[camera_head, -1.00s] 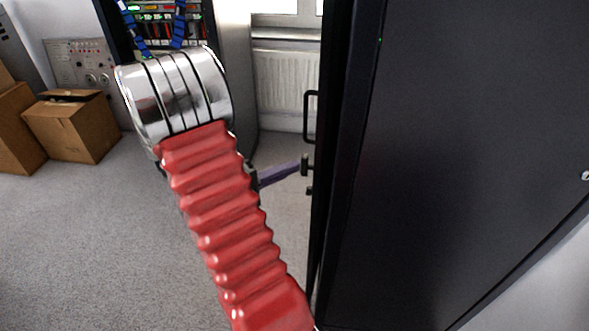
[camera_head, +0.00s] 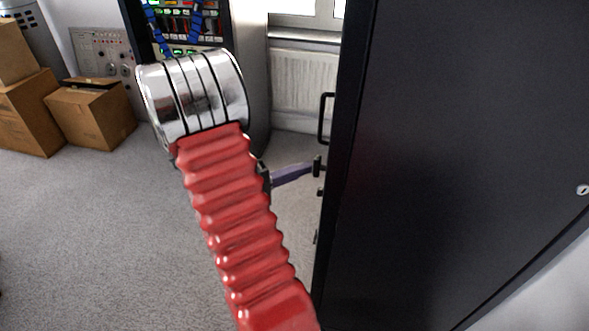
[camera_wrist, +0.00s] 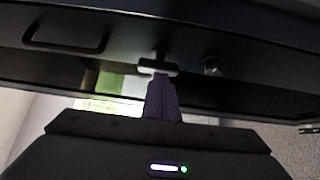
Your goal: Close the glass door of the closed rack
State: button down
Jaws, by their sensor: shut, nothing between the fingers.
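The tall black rack (camera_head: 455,150) fills the right of the head view. Its door is seen nearly edge-on, with a black bar handle (camera_head: 325,118) and a small latch (camera_head: 318,167) below it. My gripper (camera_head: 308,169) has purple fingers, shut and empty, with the tips at or very near the latch. In the wrist view the door's face runs across the top with the handle (camera_wrist: 65,38), the latch (camera_wrist: 157,66) and a round knob (camera_wrist: 211,66). My gripper (camera_wrist: 161,78) meets the latch there. I cannot tell whether the door is fully shut; its glass is not clear.
Cardboard boxes (camera_head: 90,112) stand at the left. An equipment rack with blue cables (camera_head: 185,25) is behind my arm, and a white radiator (camera_head: 303,82) stands under the window. Grey floor (camera_head: 90,230) is free at the left.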

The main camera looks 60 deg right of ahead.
jog(key=shift+s+r+g, duration=0.1)
jog(key=shift+s+g, duration=0.3)
jog(key=shift+s, duration=0.8)
jog(key=w+a+t, duration=0.1)
jog(key=w+a, duration=0.1)
jog(key=a, duration=0.8)
jog(key=shift+w, duration=0.25)
